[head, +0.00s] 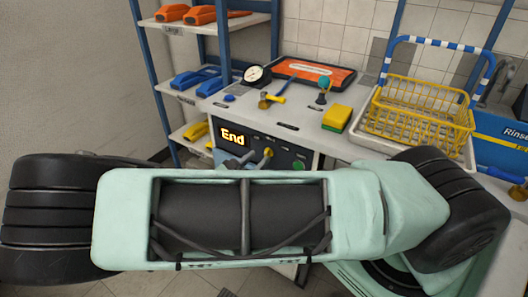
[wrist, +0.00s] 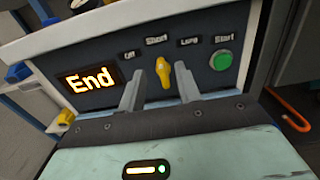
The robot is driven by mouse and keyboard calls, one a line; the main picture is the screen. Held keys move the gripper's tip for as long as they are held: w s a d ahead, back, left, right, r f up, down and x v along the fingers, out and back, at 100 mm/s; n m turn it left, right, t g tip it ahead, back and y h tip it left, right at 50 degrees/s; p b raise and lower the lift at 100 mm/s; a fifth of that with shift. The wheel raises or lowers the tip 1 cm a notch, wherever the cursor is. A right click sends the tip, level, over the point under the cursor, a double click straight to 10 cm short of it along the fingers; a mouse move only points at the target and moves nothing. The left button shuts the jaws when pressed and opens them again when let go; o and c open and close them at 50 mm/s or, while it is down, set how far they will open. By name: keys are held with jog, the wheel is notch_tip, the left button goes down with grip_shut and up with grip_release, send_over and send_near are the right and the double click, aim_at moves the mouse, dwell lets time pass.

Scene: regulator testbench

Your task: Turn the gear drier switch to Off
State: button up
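The gear drier's dark control panel shows a lit "End" display (wrist: 90,80) in the wrist view. The yellow switch knob (wrist: 163,74) sits right of it, under labels that read Off, Short and Long from left to right. The knob's handle points up, towards Short. My gripper (wrist: 160,70) is open, with one grey finger on each side of the knob and visible gaps between. I cannot tell how far the fingertips are from the panel. In the head view the knob (head: 267,155) shows just above my arm, which hides the lower front of the drier.
A green Start button (wrist: 220,61) is right of the knob. On the counter stand a gauge (head: 256,75), a yellow-headed hammer (head: 266,101), a yellow-green sponge (head: 337,118) and a yellow wire basket (head: 415,118). Shelves with orange and blue items (head: 190,80) stand at the left.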

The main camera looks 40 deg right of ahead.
aim_at(265, 151)
jog(key=shift+x, duration=2.3)
grip_shut()
jog(key=shift+r+p, duration=0.1)
jog(key=shift+p, duration=0.25)
jog(key=shift+r+n+p, duration=0.1)
jog(key=shift+n+p, duration=0.5)
jog(key=n+p, duration=0.3)
jog(key=shift+w+a, duration=0.2)
jog(key=shift+w, duration=0.2)
jog(key=n+p, duration=0.1)
jog(key=n, duration=0.2)
jog(key=w+f+n+p, duration=0.1)
jog(key=n, duration=0.1)
jog(key=shift+a+f+n+p, duration=0.1)
jog(key=shift+a+n+p, duration=0.1)
jog(key=shift+n+p, duration=0.1)
